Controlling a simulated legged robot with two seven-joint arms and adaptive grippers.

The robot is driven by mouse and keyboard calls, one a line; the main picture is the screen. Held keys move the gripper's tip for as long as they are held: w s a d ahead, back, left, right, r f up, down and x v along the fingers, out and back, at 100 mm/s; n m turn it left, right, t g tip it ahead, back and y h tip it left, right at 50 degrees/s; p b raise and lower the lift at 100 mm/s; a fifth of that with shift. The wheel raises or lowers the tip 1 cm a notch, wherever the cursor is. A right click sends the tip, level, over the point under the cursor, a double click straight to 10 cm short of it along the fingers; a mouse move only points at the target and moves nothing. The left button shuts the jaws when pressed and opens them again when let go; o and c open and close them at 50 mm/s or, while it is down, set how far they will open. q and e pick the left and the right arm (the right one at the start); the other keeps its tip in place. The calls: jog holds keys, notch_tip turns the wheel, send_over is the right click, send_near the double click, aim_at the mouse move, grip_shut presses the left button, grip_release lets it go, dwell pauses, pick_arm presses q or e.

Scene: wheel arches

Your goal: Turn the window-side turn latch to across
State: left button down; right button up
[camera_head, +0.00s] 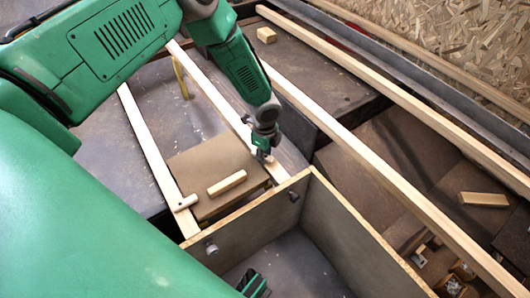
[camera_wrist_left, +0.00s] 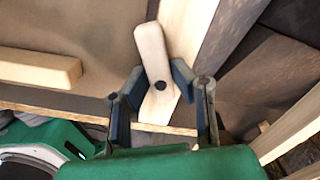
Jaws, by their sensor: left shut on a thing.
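A pale wooden turn latch (camera_wrist_left: 152,50) with a dark pivot screw sits on a light wooden strip (camera_wrist_left: 187,30) in the left wrist view. It is turned at an angle to the strip, its far end over the edge of the brown panel (camera_wrist_left: 100,28). My left gripper (camera_wrist_left: 158,78) is shut on the latch, one finger on each side near the screw. In the head view the left gripper (camera_head: 264,153) hides most of this latch. A second turn latch (camera_head: 185,202) sits on the left strip (camera_head: 150,145). A green and black part at the bottom looks like my right gripper (camera_head: 254,285).
A loose wooden block (camera_head: 227,182) lies on the brown panel. Long wooden rails (camera_head: 380,180) run diagonally at right. Small blocks (camera_head: 484,199) lie beyond them.

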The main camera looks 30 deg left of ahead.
aim_at(266, 156)
pick_arm(q)
jog(key=n+p, duration=0.1)
jog(key=n, duration=0.5)
jog(key=shift+d+r+p, duration=0.1)
jog(key=shift+p, duration=0.2)
jog(key=n, duration=0.3)
jog(key=shift+n+p, duration=0.3)
jog(key=shift+n, duration=0.1)
jog(key=shift+w+n, duration=0.1)
jog(key=shift+n, duration=1.5)
jog(key=shift+d, duration=0.1)
jog(key=c, duration=1.4)
grip_release()
notch_tip(266, 156, up, 12)
